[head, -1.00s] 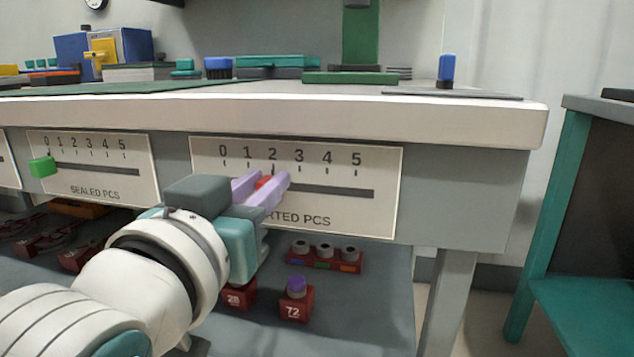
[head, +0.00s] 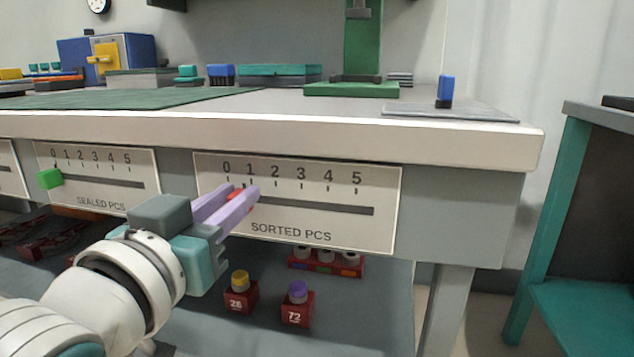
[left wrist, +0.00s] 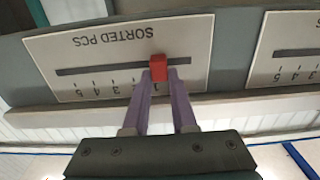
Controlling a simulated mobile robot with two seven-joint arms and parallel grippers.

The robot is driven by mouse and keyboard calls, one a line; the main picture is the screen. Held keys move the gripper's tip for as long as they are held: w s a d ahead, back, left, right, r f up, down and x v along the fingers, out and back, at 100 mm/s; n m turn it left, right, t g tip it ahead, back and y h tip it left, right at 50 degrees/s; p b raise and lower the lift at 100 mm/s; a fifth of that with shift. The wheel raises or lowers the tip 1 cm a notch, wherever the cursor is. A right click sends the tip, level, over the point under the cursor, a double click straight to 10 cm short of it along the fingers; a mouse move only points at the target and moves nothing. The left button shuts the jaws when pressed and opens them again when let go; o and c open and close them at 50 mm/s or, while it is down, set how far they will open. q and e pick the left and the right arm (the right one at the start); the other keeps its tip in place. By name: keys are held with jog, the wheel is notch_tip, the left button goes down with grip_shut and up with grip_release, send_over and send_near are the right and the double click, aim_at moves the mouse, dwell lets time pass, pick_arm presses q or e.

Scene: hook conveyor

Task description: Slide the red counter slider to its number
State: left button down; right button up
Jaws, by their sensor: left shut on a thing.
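The red counter slider (head: 234,194) sits on the slot of the SORTED PCS scale plate (head: 300,238), near the 1 mark in the head view. My left gripper (head: 240,199) reaches in from the left, its pale purple fingers closed around the slider and partly hiding it. In the left wrist view the red slider (left wrist: 158,67) stands at the tips of my left gripper (left wrist: 159,78), one finger on each side. The plate appears upside down there, and the fingers hide some numbers. My right gripper is not in view.
A SEALED PCS plate (head: 95,197) with a green slider (head: 49,178) at 0 is on the left. The table top (head: 420,135) overhangs the plates. Red blocks (head: 297,313) stand on the shelf below. The slot right of my fingers is clear.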

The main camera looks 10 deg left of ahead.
pick_arm(q)
jog(key=shift+a, duration=1.2)
jog(key=c, duration=1.1)
grip_release()
jog(key=shift+f, duration=0.1)
jog(key=shift+c, duration=0.2)
jog(key=o, duration=0.4)
jog(key=shift+a, duration=0.2)
jog(key=shift+d, duration=0.1)
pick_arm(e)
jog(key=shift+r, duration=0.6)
pick_arm(q)
jog(key=s+p, duration=0.3)
jog(key=s, duration=0.7)
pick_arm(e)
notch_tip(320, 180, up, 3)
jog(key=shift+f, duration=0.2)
